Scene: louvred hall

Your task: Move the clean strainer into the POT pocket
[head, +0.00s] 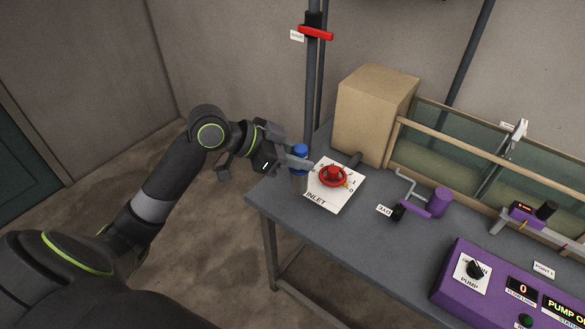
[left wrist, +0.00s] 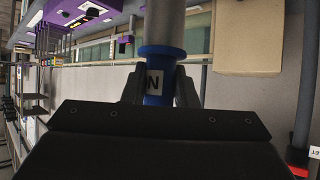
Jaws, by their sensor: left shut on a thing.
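My left gripper (head: 297,163) is shut on a cylinder with a blue top and a grey body, which I take to be the clean strainer (head: 300,150). It is held upright at the near left corner of the bench, beside the INLET card (head: 327,198). In the left wrist view the strainer's blue collar (left wrist: 155,64) sits between the two fingers (left wrist: 160,90), with a letter N showing on it and the grey body beyond. I cannot tell whether its lower end touches the bench. No pocket marked POT can be made out. My right gripper is out of view.
A red handwheel (head: 333,175) stands on the INLET card, right next to the strainer. Behind are a cardboard-coloured box (head: 372,115) and a glass-sided tank (head: 455,150). The bench's front middle is clear.

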